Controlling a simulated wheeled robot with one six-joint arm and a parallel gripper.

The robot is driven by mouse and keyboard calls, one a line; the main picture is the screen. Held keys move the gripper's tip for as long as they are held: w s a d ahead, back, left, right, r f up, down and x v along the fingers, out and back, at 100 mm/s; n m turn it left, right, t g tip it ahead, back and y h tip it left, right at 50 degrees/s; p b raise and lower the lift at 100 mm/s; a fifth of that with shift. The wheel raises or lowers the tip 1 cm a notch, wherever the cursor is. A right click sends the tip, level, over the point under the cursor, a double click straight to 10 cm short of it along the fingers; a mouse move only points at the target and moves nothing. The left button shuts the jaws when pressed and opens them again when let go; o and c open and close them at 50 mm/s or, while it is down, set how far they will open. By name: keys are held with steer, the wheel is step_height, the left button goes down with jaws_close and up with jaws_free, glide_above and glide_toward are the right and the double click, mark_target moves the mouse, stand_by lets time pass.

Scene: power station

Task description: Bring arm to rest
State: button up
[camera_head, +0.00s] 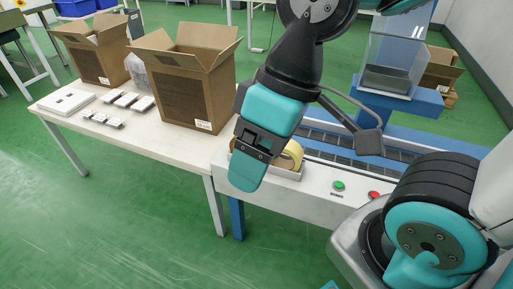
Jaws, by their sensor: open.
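My gripper (246,170), teal and black, hangs from my arm in the middle of the view, pointing down. It is open, though the gap between its fingers is hard to see from this side. It is in front of the right end of the white table and the left end of the conveyor unit. Nothing shows held in it. A yellow tape roll (293,154) is just behind and to the right of it, partly hidden, and it appears apart from the gripper.
The white table (150,137) holds open cardboard boxes (194,82), a white panel (67,102) and several small grey-white parts (118,98). The conveyor (350,148) has green (339,186) and red (375,195) buttons. A clear-walled case (395,60) stands behind. Green floor in front is clear.

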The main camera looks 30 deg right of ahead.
step_height(320, 180, up, 12)
steer(key=p, duration=1.2)
steer(key=shift+r, duration=0.25)
steer(key=shift+o, duration=0.5)
